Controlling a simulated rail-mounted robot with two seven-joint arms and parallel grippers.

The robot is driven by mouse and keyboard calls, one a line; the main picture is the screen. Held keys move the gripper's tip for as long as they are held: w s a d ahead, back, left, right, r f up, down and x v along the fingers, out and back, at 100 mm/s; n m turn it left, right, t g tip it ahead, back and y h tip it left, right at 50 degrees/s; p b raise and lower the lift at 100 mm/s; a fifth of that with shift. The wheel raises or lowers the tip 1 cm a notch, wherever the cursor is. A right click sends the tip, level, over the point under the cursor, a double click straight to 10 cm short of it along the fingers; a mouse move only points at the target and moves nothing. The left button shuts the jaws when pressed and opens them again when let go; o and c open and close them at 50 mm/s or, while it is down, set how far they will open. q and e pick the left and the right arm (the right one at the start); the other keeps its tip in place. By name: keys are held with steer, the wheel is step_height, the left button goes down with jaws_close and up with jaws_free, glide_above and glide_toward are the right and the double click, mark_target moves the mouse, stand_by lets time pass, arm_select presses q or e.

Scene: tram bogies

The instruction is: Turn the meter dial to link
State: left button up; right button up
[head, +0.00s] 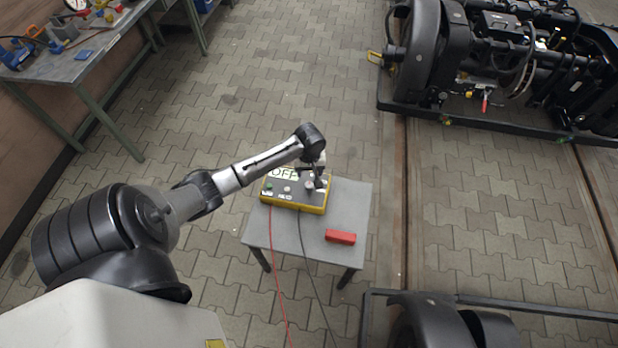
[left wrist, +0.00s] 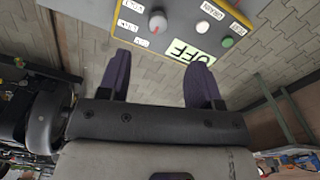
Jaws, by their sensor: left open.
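The meter is a yellow box with a dark top face (head: 293,204), standing on a small grey table (head: 278,237). It carries a large OFF sign (head: 284,173), which shows upside down in the left wrist view (left wrist: 190,50). The dial is a grey knob with a red mark (left wrist: 157,22), with small labels beside it. My left gripper (head: 318,181) is over the meter's right part. In the left wrist view its two purple fingers (left wrist: 159,76) are open with nothing between them, and the dial lies beyond their tips. Whether a finger touches the meter is unclear. My right gripper is not in view.
A green button (left wrist: 227,42) and a white one (left wrist: 202,27) sit near the dial. A red block (head: 340,237) lies on the table. Red and black cables run down from the meter. A workbench (head: 75,62) stands left, a bogie (head: 480,60) right. Paving between is clear.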

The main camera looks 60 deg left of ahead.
mark_target(309, 184)
arm_select(q)
steer(key=shift+n, duration=0.6)
steer(key=f+b, duration=0.1)
steer(key=f, duration=0.2)
steer(key=a+f+b, duration=0.1)
steer(key=f, duration=0.3)
steer(key=a+f+b, duration=0.1)
steer(key=f, duration=0.3)
steer(key=shift+w+b, duration=0.3)
steer(key=shift+w, duration=0.1)
steer(key=shift+f+b, duration=0.3)
steer(key=shift+f, duration=0.65)
steer(key=shift+c, duration=0.2)
